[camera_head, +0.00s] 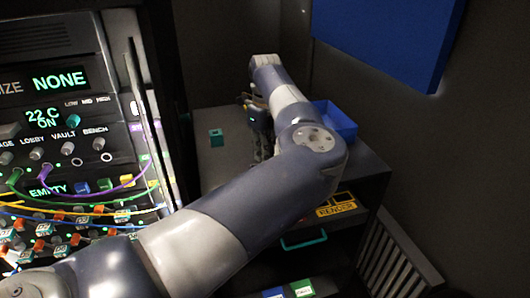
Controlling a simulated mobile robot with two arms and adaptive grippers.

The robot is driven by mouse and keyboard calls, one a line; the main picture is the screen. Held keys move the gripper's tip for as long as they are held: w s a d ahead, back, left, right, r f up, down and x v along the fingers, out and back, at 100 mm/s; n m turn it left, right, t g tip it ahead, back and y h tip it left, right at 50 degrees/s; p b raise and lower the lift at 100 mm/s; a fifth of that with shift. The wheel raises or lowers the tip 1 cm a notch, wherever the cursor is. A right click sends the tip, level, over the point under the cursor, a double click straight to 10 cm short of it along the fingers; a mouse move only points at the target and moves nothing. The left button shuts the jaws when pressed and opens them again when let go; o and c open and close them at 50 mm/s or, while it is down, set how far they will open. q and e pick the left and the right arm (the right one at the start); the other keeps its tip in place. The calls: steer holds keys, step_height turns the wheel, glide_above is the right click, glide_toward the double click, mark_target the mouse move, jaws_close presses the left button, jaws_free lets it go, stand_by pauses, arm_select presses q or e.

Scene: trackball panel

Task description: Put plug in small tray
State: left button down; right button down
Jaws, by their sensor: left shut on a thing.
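My left arm reaches across the view from the lower left. My left gripper (259,136) points down over the dark cabinet top (205,170). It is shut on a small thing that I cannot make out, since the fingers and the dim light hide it. No plug can be told for sure in this view. A blue tray (342,122) stands at the back right of the cabinet top, partly hidden behind my arm and to the right of the gripper. My right gripper is not in view.
A small teal block (216,137) stands on the cabinet top, left of the gripper. A panel with knobs and cables (90,150) stands at the left. A blue board (390,35) hangs on the right wall. A teal handle (304,243) shows on the cabinet front.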

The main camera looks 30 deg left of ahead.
arm_select(q)
steer(key=shift+f, duration=0.35)
steer(key=c, duration=1.6)
jaws_free()
step_height(320, 180, up, 12)
